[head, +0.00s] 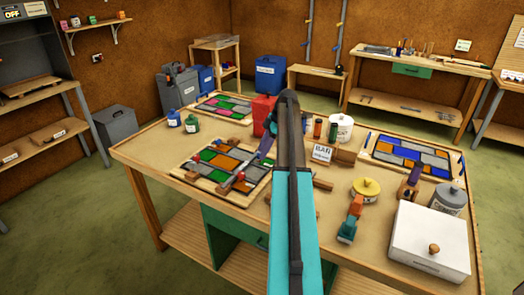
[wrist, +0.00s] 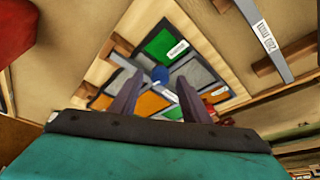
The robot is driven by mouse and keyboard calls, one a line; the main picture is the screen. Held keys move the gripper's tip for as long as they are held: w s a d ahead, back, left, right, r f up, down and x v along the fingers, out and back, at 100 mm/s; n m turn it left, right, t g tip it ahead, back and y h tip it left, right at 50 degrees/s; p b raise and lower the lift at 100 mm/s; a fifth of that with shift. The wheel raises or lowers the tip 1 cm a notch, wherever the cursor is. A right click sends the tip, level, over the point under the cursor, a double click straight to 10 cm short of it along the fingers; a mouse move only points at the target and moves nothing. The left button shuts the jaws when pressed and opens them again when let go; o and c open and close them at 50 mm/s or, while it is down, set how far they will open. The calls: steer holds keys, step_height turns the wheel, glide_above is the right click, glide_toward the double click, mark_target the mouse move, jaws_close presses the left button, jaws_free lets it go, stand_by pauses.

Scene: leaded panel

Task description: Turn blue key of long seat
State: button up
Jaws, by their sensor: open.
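The leaded panel (head: 205,193) lies in a wooden frame on the left of the bench, with green, orange and grey panes. My gripper (wrist: 159,78) is open above it, its two dark fingers pointing down at the panes. A pale bar beside the key is partly hidden by the right finger. Red knobs (head: 218,160) stand on the panel in the head view. The blue key is not clear there.
A second panel (head: 410,157) lies at the right of the bench, another at the back. A red container (head: 263,113) stands behind my gripper. A white box (head: 429,236) and a yellow-lidded tin (head: 366,189) stand at the right. A labelled grey bar (wrist: 263,38) lies near the panel.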

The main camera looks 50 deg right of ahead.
steer(key=shift+w+a+f, duration=0.15)
steer(key=shift+a+f, duration=0.05)
steer(key=shift+f, duration=0.45)
steer(key=c, duration=1)
steer(key=shift+c, duration=0.2)
steer(key=shift+m, duration=0.3)
